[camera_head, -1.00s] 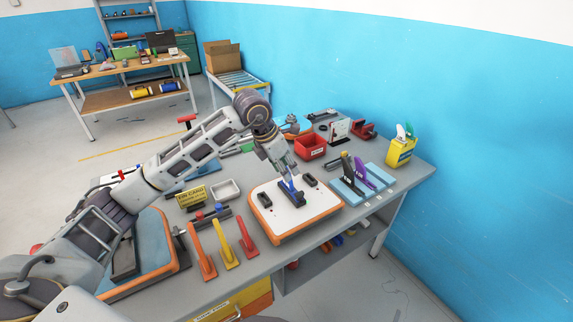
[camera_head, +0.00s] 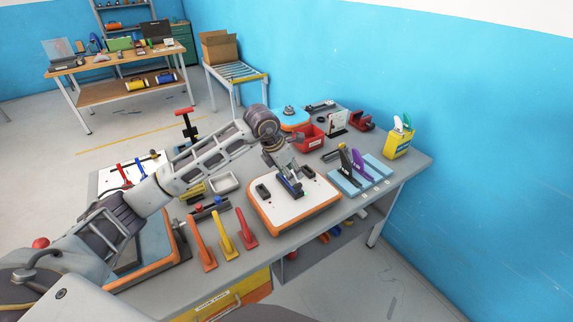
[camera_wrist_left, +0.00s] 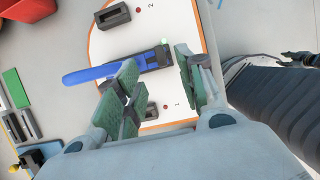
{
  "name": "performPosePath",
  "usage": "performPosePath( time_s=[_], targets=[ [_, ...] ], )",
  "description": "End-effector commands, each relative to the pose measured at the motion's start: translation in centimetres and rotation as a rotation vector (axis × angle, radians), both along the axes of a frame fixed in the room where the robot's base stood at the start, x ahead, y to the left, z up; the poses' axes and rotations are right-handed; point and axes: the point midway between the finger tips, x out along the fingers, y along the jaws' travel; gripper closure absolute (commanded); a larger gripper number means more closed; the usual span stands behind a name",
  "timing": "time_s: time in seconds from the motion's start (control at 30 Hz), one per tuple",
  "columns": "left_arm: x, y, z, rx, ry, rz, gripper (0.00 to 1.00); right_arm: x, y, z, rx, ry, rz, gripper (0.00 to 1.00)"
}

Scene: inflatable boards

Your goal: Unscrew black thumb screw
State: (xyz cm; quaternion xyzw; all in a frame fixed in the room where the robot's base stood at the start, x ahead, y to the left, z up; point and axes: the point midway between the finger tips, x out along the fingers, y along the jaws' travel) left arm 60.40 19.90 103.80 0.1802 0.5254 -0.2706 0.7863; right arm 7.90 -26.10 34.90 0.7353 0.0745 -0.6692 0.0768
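The white board with an orange rim (camera_head: 262,212) lies on the bench and carries dark blocks. A dark bar with a blue part (camera_head: 290,187) lies on it, just below my left gripper (camera_head: 284,172). In the left wrist view the blue handle (camera_wrist_left: 92,75) runs left from the dark bar (camera_wrist_left: 152,60). My left gripper (camera_wrist_left: 158,88) is open, its green-padded fingers apart with nothing seen between them; the right finger is close to the bar's end. I cannot make out a black thumb screw for certain.
Orange, yellow and red handles (camera_head: 225,238) stand left of the board. A light-blue stand with black and purple pieces (camera_head: 362,178) is to the right. A red bin (camera_head: 309,138) and a yellow container (camera_head: 398,143) are farther back.

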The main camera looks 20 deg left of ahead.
Motion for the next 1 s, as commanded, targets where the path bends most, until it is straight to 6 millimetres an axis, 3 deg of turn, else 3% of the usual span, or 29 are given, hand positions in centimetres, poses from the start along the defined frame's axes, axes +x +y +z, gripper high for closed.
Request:
performPosePath(
  time_s=[0.5,1.0],
  targets=[
    [1.8,-1.4,-5.5,-0.001,0.002,0.000,0.62,-0.1,-0.5,0.9,-0.006,0.002,0.001,0.60],
    [2.2,-1.7,-6.7,0.002,0.000,-0.001,0.62,-0.2,-0.5,1.0,-0.006,0.003,0.001,0.60]
  ],
)
